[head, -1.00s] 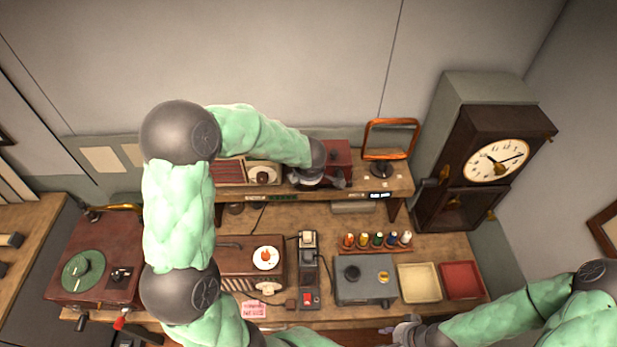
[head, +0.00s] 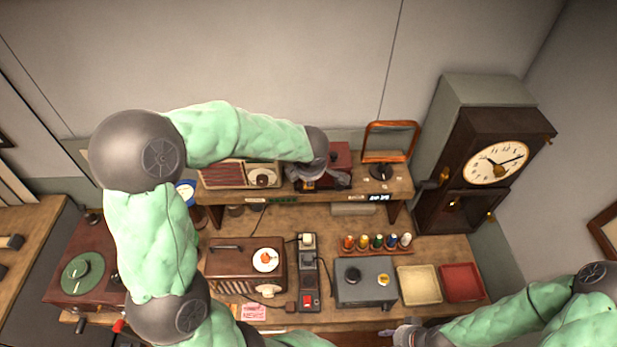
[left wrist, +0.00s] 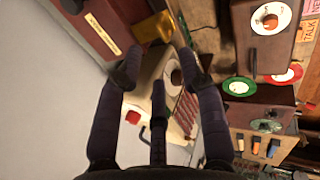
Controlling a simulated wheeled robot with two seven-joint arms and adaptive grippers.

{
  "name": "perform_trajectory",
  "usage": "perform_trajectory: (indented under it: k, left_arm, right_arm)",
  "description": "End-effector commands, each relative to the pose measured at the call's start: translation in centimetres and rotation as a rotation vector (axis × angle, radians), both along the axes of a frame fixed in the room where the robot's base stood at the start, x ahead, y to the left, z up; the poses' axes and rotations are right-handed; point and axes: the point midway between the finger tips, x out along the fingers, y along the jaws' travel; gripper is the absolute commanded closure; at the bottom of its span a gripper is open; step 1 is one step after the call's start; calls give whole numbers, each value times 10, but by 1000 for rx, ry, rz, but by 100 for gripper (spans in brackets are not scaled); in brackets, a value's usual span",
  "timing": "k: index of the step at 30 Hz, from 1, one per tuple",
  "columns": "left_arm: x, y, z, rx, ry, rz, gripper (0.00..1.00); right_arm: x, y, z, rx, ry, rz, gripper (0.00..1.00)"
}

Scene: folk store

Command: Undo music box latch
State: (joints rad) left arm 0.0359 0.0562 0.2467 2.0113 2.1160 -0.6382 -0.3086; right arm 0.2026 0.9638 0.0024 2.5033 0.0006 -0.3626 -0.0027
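The music box (head: 341,154) is a dark red box on the raised shelf, partly hidden by my left gripper. In the left wrist view the music box (left wrist: 85,30) is at the top left, with a pale label strip. A brass-yellow piece, apparently the latch (left wrist: 152,28), sticks out at its edge. My left gripper (head: 336,181) is at the front of the box. In the left wrist view its fingers (left wrist: 164,62) are apart and empty, with the brass piece just beyond them; contact cannot be told. My right gripper (head: 400,335) is low near the bench's front edge, its fingers unclear.
A cream radio with a red grille (head: 222,176) stands left of the box on the shelf (head: 402,185). An orange-framed mirror (head: 388,142) stands close on the right. Below are a brown radio (head: 228,258), a grey box (head: 366,290) and two trays. A tall clock (head: 480,175) stands far right.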

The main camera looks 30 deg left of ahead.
Motion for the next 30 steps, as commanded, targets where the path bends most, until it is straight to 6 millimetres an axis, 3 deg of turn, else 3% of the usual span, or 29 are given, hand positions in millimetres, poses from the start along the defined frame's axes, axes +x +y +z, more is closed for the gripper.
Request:
perform_trajectory:
  k: [3,9,30]
  left_arm:
    - [-7,-5,19,-2,-3,0,61]
    - [-14,-9,35,-2,-1,-1,61]
    - [-16,-10,38,-1,1,-1,61]
  right_arm:
    - [0,0,0,0,0,0,60]
    - [0,0,0,0,0,0,60]
    - [0,0,0,0,0,0,60]
